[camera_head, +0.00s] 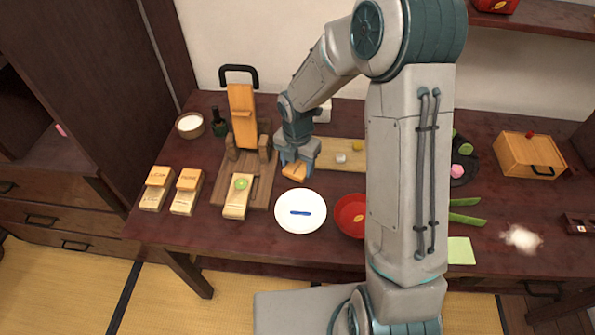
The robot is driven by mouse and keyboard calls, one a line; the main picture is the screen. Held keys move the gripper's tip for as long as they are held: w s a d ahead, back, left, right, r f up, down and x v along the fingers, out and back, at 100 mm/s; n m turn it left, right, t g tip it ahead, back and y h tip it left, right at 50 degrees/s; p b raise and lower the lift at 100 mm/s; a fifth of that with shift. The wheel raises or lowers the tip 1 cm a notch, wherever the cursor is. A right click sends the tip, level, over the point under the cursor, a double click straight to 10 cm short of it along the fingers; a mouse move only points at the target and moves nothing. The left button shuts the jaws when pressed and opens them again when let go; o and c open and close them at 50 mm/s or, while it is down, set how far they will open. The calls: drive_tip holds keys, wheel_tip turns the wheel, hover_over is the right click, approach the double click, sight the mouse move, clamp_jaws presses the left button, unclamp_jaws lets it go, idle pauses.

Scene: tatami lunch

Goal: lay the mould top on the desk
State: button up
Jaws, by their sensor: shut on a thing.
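My gripper (290,164) points down over the middle-left of the dark red desk (240,233). It is shut on a small orange-brown wooden block (295,174), which looks like the mould top. The block is above or close to the desk, just behind the white plate; I cannot tell whether it touches anything. To its left, a pale wooden mould block (236,206) with a green round piece (241,184) on it sits at the front of a wooden stand (264,188) with a raised, black-handled lever (240,105).
Two labelled wooden moulds (157,185) (186,190) stand at the left. A white plate (287,226) bearing a blue stick and a red bowl (344,224) are in front. A wooden board (330,160) lies behind. A wooden box (530,150) and white powder (521,238) are at right.

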sight(298, 168)
drive_tip(key=shift+f, duration=1.65)
drive_tip(key=shift+f, duration=0.1)
drive_tip(key=shift+f, duration=0.15)
drive_tip(key=o, duration=1)
drive_tip(key=shift+o, duration=0.2)
